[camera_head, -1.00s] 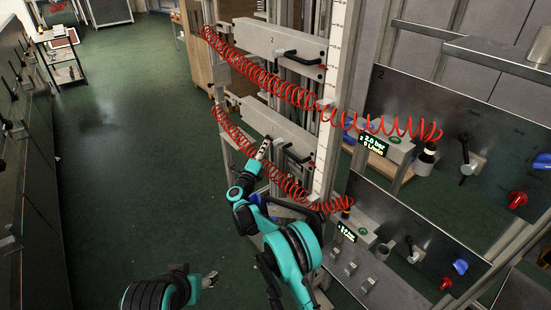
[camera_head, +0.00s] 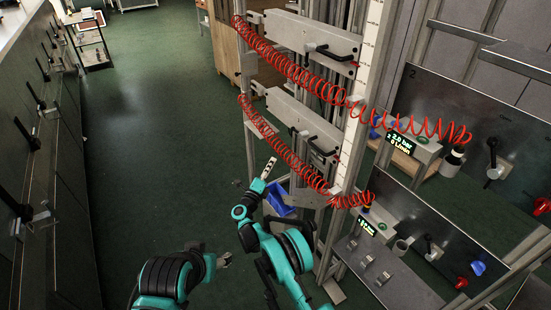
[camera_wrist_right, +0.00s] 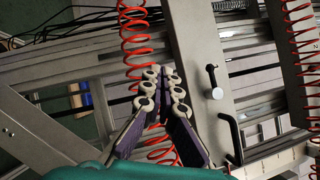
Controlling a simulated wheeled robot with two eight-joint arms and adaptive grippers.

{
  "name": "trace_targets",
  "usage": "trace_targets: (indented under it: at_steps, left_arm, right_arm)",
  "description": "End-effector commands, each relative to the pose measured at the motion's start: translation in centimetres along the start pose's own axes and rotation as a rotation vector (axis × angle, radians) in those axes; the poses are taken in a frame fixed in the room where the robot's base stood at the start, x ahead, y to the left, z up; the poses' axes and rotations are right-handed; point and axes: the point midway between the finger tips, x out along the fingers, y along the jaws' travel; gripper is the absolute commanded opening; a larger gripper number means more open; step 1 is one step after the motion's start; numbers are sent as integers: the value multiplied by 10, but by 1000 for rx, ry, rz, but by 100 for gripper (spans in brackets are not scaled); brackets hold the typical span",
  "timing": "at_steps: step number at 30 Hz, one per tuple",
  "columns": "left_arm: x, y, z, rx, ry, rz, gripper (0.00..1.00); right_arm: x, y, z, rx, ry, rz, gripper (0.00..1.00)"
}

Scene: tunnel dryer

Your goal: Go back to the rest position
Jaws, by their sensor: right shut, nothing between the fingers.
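My right gripper (camera_head: 270,165) is shut and empty, in front of the tall metal frame and a little left of its lower grey block (camera_head: 300,128). It also shows in the right wrist view (camera_wrist_right: 165,74), its fingertips together, with a red coiled hose (camera_wrist_right: 138,45) behind them. My left gripper (camera_head: 225,259) is low in the head view, close to my left arm. It is too small there to tell whether its jaws are open or shut.
Red coiled hoses (camera_head: 300,77) run across the frame to the control panels (camera_head: 470,130) at the right. A blue bin (camera_head: 279,203) stands behind my right arm. Dark cabinets (camera_head: 50,170) line the left. The green floor (camera_head: 150,130) between is clear.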

Motion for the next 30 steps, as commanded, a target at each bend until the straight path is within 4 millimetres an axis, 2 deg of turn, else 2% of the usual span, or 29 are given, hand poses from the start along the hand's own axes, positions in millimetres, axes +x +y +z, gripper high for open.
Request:
trace_targets:
  at_steps: [13,17,20,24,27,30]
  left_arm:
    - [0,0,0,0,0,0,56]
    - [0,0,0,0,0,0,56]
    - [0,0,0,0,0,0,56]
    - [0,0,0,0,0,0,56]
    - [0,0,0,0,0,0,56]
    - [0,0,0,0,0,0,56]
  right_arm:
    - [0,0,0,-1,-1,0,0]
    - [10,-19,10,-28,-31,-4,0]
    - [29,-56,28,-91,-97,-9,0]
    - [54,-129,56,-234,-235,-12,0]
    - [63,-178,69,-353,-336,-6,0]
    - [64,-221,73,-477,-430,7,0]
